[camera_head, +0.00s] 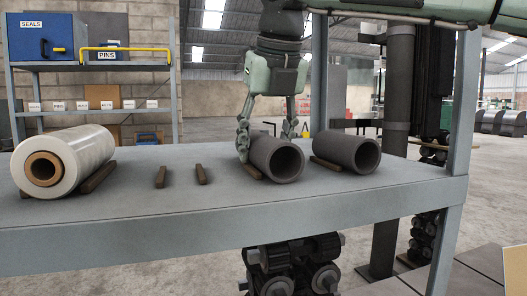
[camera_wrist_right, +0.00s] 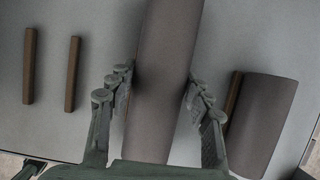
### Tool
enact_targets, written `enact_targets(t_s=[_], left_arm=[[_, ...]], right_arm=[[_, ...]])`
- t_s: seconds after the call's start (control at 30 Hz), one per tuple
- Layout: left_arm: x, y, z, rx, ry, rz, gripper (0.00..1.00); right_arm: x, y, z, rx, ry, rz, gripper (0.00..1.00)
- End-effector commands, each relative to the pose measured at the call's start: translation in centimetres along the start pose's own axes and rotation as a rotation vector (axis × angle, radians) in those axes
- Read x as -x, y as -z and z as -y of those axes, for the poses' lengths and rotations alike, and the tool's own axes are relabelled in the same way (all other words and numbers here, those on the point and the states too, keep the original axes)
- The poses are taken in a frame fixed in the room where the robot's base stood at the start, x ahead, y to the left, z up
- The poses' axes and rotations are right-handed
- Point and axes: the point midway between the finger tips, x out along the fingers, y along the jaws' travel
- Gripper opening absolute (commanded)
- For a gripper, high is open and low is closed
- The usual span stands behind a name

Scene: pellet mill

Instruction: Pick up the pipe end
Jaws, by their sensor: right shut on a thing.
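Two short dark grey hollow pipes lie on the grey shelf (camera_head: 130,210), their open ends facing me. My right gripper (camera_head: 266,140) comes down from above and is shut on the left pipe (camera_head: 284,160), one finger on each side. In the right wrist view the same pipe (camera_wrist_right: 165,50) runs between the fingers of the gripper (camera_wrist_right: 157,80). The pipe is at shelf level; I cannot tell whether it is clear of the surface. The second pipe (camera_head: 352,152) lies to its right, apart, and shows in the wrist view (camera_wrist_right: 262,120). My left gripper is not in view.
A wrapped roll (camera_head: 62,160) lies on the shelf's left. Thin wooden strips (camera_head: 161,177) lie beside the roll and pipes, with clear surface between. A shelf post (camera_head: 459,105) stands at the right. A back rack holds a blue box (camera_head: 42,38) marked SEALS.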

Motion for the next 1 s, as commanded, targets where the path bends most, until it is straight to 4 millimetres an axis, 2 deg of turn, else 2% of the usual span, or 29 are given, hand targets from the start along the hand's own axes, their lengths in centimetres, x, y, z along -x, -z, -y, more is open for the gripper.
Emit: enact_targets(t_s=[0.03, 0.23, 0.3, 0.77, 0.87, 1.0], left_arm=[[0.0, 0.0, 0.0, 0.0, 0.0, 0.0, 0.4], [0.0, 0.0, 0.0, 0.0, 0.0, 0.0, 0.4], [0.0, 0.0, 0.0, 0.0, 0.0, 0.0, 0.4], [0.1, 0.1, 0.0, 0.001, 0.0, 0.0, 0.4], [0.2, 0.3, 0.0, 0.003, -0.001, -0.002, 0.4], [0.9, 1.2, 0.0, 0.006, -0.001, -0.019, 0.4]], right_arm=[[0.0, 0.0, 0.0, 0.0, 0.001, 0.0, 0.3], [0.0, 0.0, 0.0, 0.0, 0.001, 0.0, 0.05], [0.0, 0.0, 0.0, 0.0, 0.001, 0.0, 0.0], [1.0, -0.5, 0.0, -0.001, -0.001, 0.006, 0.0], [2.1, -0.9, -0.1, -0.001, -0.002, 0.007, 0.0], [4.6, -1.9, -0.1, -0.002, -0.002, 0.007, 0.0]])
